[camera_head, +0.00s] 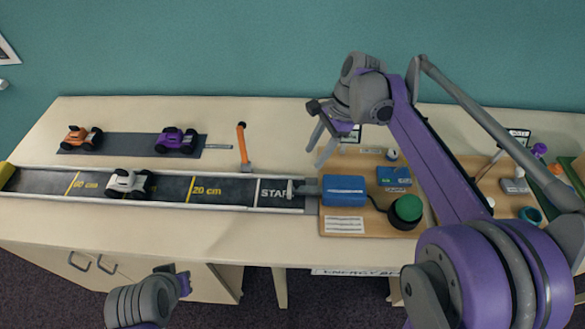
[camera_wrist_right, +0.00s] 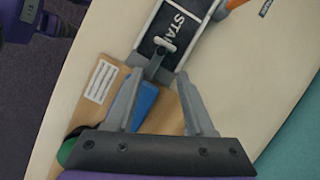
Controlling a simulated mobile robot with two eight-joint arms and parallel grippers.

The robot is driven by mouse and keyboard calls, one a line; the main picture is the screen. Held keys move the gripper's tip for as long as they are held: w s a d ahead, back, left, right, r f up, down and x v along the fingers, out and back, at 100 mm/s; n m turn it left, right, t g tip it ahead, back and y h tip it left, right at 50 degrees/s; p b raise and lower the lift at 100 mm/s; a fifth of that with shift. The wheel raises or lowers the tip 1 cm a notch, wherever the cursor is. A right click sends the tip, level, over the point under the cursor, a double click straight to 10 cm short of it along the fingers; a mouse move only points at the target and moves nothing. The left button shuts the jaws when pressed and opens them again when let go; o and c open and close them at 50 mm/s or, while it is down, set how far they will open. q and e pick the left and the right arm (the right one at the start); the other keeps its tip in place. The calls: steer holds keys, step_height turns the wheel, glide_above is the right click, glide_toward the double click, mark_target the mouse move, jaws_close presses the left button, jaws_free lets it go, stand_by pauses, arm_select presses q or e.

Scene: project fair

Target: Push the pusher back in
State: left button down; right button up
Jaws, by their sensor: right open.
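The grey pusher (camera_head: 298,187) sticks out to the left of the blue launcher box (camera_head: 344,191), with its head at the START end of the track. In the right wrist view the pusher (camera_wrist_right: 163,44) shows just beyond the fingertips, and the blue box (camera_wrist_right: 145,103) is partly hidden between the fingers. My right gripper (camera_head: 320,152) is open and empty, above the table behind the launcher. It also shows in the wrist view (camera_wrist_right: 159,76). My left gripper (camera_head: 180,277) is low at the front left, away from the launcher; its finger state is unclear.
A dark track (camera_head: 228,191) with raised edges runs left, with a white car (camera_head: 128,184) on it. An orange post (camera_head: 243,146) stands behind it. An orange car (camera_head: 83,138) and a purple car (camera_head: 176,140) sit on a mat. A green button (camera_head: 406,208) stands right of the launcher.

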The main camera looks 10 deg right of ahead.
mark_target(297, 183)
steer(key=shift+m, duration=0.3)
steer(key=x, duration=1)
steer(key=shift+w+a+f, duration=0.15)
steer(key=shift+f, duration=0.1)
jaws_close()
stand_by(0.8)
